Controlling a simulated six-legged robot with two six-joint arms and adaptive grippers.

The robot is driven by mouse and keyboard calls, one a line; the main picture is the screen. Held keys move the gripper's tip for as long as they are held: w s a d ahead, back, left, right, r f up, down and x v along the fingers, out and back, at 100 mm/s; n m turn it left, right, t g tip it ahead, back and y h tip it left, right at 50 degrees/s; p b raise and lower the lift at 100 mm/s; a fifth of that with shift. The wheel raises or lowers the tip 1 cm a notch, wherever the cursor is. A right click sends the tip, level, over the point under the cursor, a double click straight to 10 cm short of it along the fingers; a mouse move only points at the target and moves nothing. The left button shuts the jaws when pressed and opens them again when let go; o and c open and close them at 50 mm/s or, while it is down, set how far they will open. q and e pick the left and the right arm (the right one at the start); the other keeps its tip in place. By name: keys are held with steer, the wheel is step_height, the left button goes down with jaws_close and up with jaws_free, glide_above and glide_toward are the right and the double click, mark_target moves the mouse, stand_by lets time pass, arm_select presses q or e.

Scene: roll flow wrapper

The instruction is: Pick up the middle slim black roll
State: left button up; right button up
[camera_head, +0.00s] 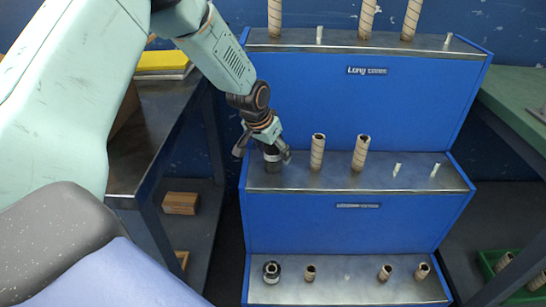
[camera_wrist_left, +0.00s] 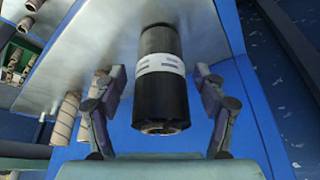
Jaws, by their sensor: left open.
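The slim black roll (camera_head: 272,163) stands upright at the left end of the middle shelf (camera_head: 375,182). My left gripper (camera_head: 263,154) is open, with one finger on each side of the roll. In the left wrist view, gaps show between the roll and both fingers of my left gripper (camera_wrist_left: 155,85). My gripper hides the top of the roll in the head view. My right gripper is out of view.
Two tan cardboard rolls (camera_head: 318,152) (camera_head: 361,153) and small white pegs (camera_head: 397,169) stand to the right on the same shelf. Taller tan rolls (camera_head: 367,18) stand above. Another black roll (camera_head: 271,271) is on the bottom shelf. A dark table (camera_head: 150,125) is at left.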

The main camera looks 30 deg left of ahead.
arm_select(q)
steer(key=shift+w+a, duration=0.1)
steer(key=shift+c, duration=0.5)
steer(key=c, duration=1.3)
